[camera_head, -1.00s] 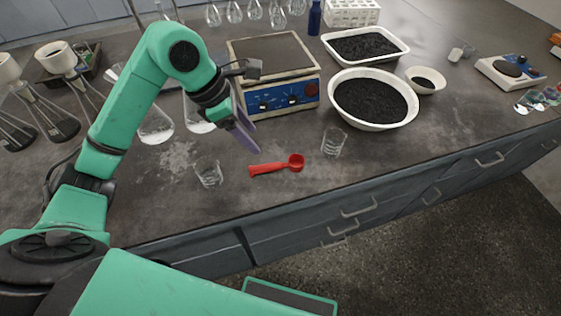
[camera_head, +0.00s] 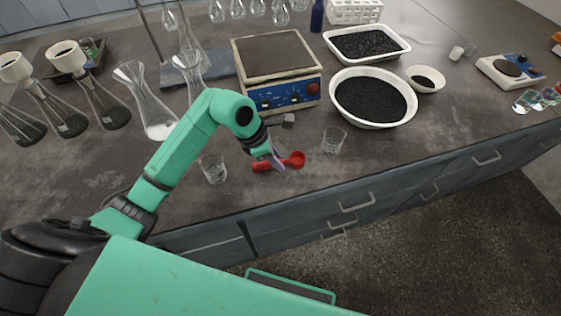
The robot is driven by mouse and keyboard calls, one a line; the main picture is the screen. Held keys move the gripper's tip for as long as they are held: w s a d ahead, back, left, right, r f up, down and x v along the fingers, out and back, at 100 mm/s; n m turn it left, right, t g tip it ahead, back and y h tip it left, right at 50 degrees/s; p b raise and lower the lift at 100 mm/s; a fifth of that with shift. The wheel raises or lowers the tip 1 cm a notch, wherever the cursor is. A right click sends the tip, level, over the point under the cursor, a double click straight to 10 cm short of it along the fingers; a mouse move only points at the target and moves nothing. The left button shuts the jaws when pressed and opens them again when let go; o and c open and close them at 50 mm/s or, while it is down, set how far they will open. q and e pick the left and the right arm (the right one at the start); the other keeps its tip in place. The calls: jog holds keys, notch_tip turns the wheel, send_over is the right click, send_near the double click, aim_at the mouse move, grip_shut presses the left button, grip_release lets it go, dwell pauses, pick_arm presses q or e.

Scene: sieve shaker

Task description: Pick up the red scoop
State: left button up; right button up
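The red scoop (camera_head: 297,160) lies on the dark bench top near its front edge, bowl to the right and handle to the left. My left gripper (camera_head: 278,163) is down at the scoop, over the handle close to the bowl. Its fingers hide part of the handle, and I cannot tell whether they are open or shut on it. My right gripper is not in view.
A small glass beaker (camera_head: 213,169) stands left of the scoop and another glass beaker (camera_head: 334,140) stands to its right. A blue-fronted hotplate (camera_head: 277,72) is behind. A white bowl of black grains (camera_head: 373,98) is at the back right. Glass flasks (camera_head: 146,104) stand on the left.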

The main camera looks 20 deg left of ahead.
pick_arm(q)
grip_shut()
notch_tip(320, 180, up, 20)
jog(key=b, duration=0.1)
